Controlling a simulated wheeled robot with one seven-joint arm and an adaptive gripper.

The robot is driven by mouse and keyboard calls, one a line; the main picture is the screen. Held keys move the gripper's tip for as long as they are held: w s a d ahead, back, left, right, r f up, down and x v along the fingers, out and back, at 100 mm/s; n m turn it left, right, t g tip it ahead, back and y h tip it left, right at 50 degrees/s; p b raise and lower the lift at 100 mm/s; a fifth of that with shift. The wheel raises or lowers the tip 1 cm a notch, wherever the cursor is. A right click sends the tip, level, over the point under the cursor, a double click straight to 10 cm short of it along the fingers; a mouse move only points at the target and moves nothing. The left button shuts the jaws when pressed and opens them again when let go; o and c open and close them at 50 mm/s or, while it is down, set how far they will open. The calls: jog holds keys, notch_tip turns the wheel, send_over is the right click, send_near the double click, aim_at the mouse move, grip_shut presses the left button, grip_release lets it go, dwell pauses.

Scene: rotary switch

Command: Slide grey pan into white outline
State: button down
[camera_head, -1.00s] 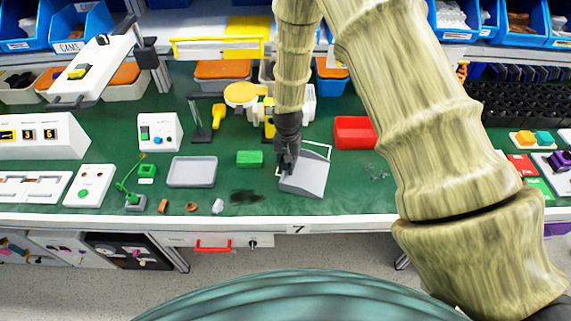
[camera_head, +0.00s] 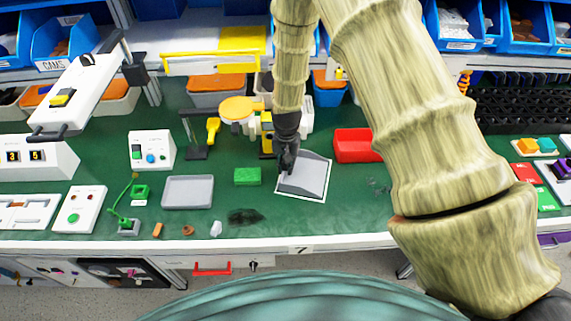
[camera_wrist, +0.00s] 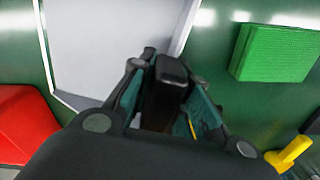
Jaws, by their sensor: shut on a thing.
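The grey pan (camera_head: 306,178) lies on the green bench top, inside or nearly inside the white outline (camera_head: 328,171). A thin white border shows around most of it. In the wrist view the pan (camera_wrist: 110,40) fills the upper left, with the white outline (camera_wrist: 48,60) along its edge. My gripper (camera_head: 287,160) is at the pan's back left part, shut on it.
A red bin (camera_head: 357,146) stands right of the pan and a green block (camera_head: 247,176) lies to its left. A grey tray (camera_head: 188,192) lies further left. A dark patch (camera_head: 243,216) is at front left. Bench space is free at front right.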

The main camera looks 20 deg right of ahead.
jog(key=c, duration=1.3)
grip_release()
jog(key=shift+r, duration=0.1)
notch_tip(320, 180, up, 12)
jog(key=shift+f, duration=0.1)
